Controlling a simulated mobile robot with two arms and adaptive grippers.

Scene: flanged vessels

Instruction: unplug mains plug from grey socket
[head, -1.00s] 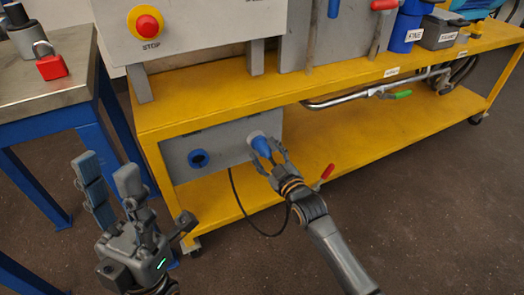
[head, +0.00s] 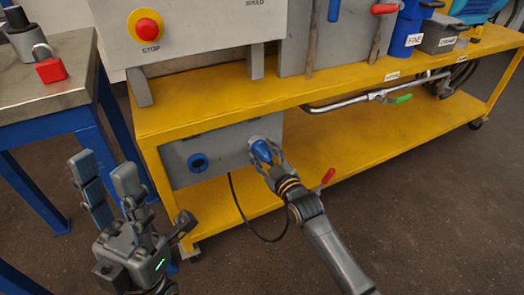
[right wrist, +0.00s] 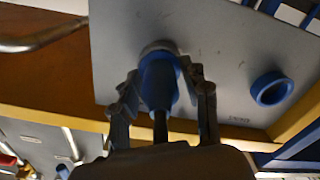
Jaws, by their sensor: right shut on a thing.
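The blue mains plug (head: 262,151) is at the grey socket (head: 254,140) on the grey panel under the yellow bench top. My right gripper (head: 268,163) is shut on the plug, with its fingers on both sides of it. In the right wrist view the plug (right wrist: 159,86) sits between the fingers, its front end against the grey socket ring (right wrist: 158,47). How deep it sits in the socket cannot be told. A black cable hangs from the plug in a loop. My left gripper (head: 103,170) is open and empty, left of the bench.
A blue socket ring (head: 197,162) is on the same panel, left of the plug; it also shows in the right wrist view (right wrist: 271,89). The yellow lower shelf (head: 340,153) lies below. A side table (head: 65,95) with a red padlock (head: 50,68) stands left.

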